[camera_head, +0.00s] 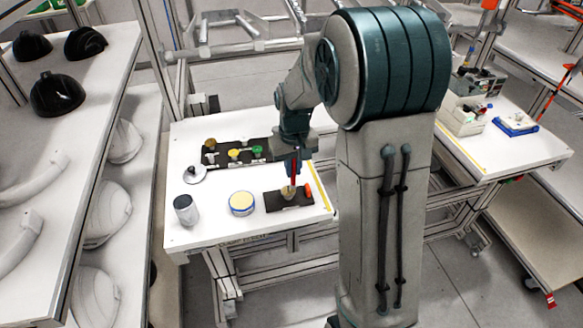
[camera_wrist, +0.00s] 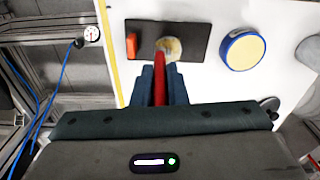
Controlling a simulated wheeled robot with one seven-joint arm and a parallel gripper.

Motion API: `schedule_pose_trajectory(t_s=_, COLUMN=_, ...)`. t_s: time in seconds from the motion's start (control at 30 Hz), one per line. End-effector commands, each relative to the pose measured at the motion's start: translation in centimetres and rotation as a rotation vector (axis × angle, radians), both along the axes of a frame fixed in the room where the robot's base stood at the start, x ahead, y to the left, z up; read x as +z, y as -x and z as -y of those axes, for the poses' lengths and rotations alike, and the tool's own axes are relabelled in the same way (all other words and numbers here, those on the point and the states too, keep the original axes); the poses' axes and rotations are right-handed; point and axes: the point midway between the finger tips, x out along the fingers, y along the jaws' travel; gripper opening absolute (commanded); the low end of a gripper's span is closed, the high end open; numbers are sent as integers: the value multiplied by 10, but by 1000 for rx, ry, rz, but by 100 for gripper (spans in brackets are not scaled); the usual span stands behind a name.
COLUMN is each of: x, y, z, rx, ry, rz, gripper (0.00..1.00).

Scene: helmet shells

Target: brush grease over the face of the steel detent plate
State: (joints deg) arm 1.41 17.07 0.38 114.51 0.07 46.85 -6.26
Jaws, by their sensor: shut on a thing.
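My gripper (camera_head: 293,164) is shut on the red handle of a brush (camera_head: 294,174) and points down over the table. The red handle (camera_wrist: 160,85) shows between my blue fingers in the wrist view. Its lower end meets a round, pale, yellowish-grey face (camera_wrist: 174,46), which seems to be the detent plate, on a black board (camera_wrist: 140,28). The black board (camera_head: 276,203) lies near the table's right front. The bristles are hard to tell apart from the round face, so contact is unclear. A round blue-rimmed tin with a cream-yellow top (camera_head: 241,203) stands left of the board.
An orange piece (camera_head: 308,190) sits at the board's right end. A grey cylinder (camera_head: 186,210) and a white disc with a dark knob (camera_head: 194,174) stand further left. Behind is a black tray (camera_head: 220,160) with several coloured pieces. Clear white table surface lies between them.

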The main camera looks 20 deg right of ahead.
Motion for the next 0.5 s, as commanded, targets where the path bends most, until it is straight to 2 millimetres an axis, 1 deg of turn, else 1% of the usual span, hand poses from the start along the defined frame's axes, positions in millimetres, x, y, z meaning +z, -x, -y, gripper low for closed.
schedule_pose_trajectory(t_s=0.5, x=-1, y=-10, z=1, rx=0, ry=0, rz=-1, gripper=0)
